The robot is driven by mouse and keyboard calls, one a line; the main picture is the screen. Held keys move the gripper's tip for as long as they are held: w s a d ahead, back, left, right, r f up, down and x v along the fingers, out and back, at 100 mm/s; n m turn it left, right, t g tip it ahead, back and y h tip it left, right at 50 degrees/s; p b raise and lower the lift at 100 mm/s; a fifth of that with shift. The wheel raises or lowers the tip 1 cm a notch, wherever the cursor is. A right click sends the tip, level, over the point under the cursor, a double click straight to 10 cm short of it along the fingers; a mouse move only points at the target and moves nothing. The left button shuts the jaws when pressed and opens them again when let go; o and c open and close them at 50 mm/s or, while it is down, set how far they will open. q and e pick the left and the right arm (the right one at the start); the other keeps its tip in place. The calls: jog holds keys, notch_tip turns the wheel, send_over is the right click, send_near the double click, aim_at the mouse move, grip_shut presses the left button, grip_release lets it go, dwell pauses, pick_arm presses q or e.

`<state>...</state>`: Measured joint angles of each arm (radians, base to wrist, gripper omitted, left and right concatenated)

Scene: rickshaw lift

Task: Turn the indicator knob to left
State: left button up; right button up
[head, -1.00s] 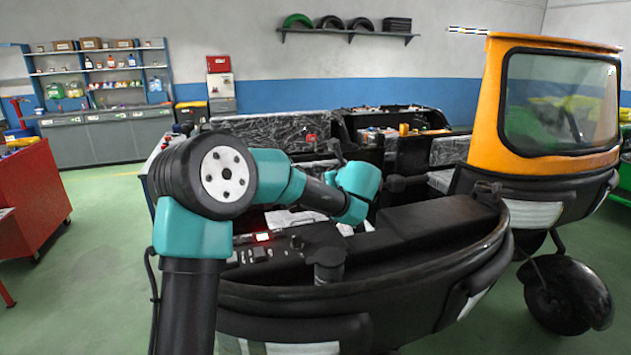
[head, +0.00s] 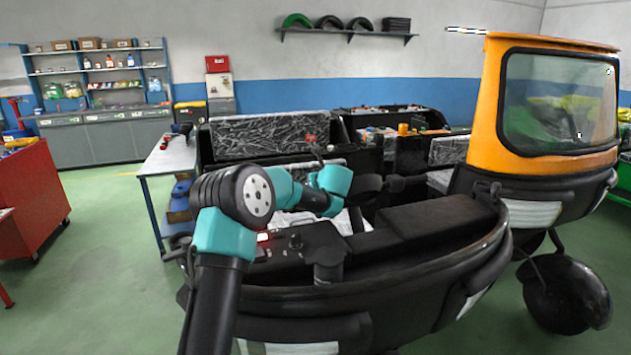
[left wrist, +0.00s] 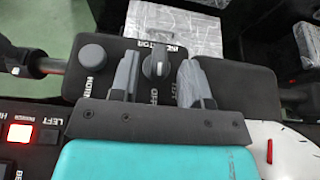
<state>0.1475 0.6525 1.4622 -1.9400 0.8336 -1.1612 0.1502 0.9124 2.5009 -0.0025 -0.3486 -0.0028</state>
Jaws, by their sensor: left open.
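The indicator knob (left wrist: 156,64) is a dark grey turn knob on a black handlebar switch box, with its grip bar close to upright in the left wrist view. Labels around it are partly readable, including "OFF" below it. My left gripper (left wrist: 157,72) is open, with one grey finger on each side of the knob and visible gaps between. In the head view my left arm's teal wrist (head: 333,179) reaches over the dashboard to the handlebar; the knob is too small to tell there. My right gripper is not in view.
A round horn button (left wrist: 92,57) sits left of the knob. A dashboard panel with a lit red button (left wrist: 18,133) lies below the handlebar.

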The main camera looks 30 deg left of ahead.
pick_arm(q)
jog(key=shift+x, duration=1.15)
jog(key=c, duration=0.6)
jog(key=shift+c, duration=0.2)
jog(key=shift+d+n+g+y, duration=0.1)
jog(key=shift+n+g+y, duration=0.3)
jog(key=shift+n+g, duration=0.1)
jog(key=shift+w+n+g+y, duration=0.15)
jog(key=shift+n+g+y, duration=0.35)
jog(key=shift+n+g, duration=0.45)
jog(key=shift+n+g+y, duration=0.6)
jog(key=shift+n+g, duration=1.25)
jog(key=shift+g, duration=0.3)
jog(key=shift+n+g, duration=0.3)
